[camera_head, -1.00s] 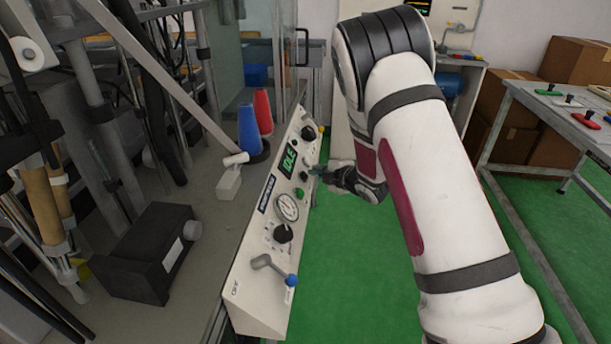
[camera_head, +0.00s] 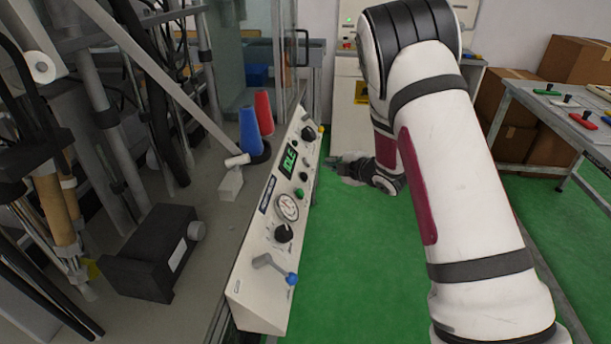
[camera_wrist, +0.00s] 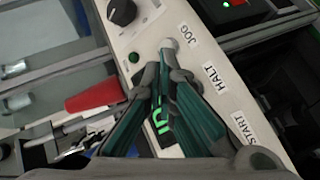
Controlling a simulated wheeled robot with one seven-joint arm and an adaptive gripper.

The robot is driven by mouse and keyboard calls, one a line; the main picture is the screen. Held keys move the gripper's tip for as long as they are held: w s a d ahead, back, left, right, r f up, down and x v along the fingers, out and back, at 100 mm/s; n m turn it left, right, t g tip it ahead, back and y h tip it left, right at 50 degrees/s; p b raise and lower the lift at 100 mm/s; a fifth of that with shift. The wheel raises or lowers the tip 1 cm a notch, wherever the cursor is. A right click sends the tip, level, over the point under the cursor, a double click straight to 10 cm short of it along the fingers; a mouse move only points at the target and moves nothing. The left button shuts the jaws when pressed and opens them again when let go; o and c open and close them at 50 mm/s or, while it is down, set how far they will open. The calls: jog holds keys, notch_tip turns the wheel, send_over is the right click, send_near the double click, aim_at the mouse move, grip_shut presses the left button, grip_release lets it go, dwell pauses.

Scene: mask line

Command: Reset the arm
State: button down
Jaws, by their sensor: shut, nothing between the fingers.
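My gripper (camera_head: 334,161) is shut and empty. In the head view it is just right of the control panel's far part, over the green floor, and a gap shows between them. My white arm reaches down to it from the right. In the wrist view my shut fingers (camera_wrist: 160,78) appear in front of the panel, near labels JOG, HALT and START, and partly hide the display (camera_wrist: 160,132).
A blue cone (camera_head: 250,131) and a red cone (camera_head: 264,112) stand behind the panel. A black box (camera_head: 150,255) and machine rods fill the left. A table (camera_head: 540,100) with coloured switches and cardboard boxes (camera_head: 573,62) are at right. The green floor between is clear.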

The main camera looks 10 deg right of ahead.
jog(key=s+d+r+m+h+p, duration=0.1)
jog(key=s+d+r+m+h, duration=0.15)
jog(key=r, duration=0.45)
jog(key=s+d+r+m+h+p, duration=0.2)
jog(key=r+m, duration=0.2)
jog(key=r, duration=0.4)
jog(key=s+r+m+g+h+p, duration=0.25)
jog(key=s+r+m, duration=0.25)
jog(key=s+r, duration=0.55)
jog(key=s+a+r+m+g+p, duration=0.1)
jog(key=s+a+r+m+g, duration=0.1)
jog(key=s, duration=1)
jog(key=s+a+r+m+g+y+p, duration=0.1)
jog(key=s+a+r+m+g+p, duration=0.1)
jog(key=s, duration=1)
jog(key=s+a+r+m+g+y+p, duration=0.1)
jog(key=s+m, duration=0.3)
jog(key=s, duration=0.9)
jog(key=shift+a+r+g+p, duration=0.4)
jog(key=shift+a+g+p, duration=0.05)
jog(key=shift+a+p, duration=0.2)
jog(key=shift+m, duration=0.25)
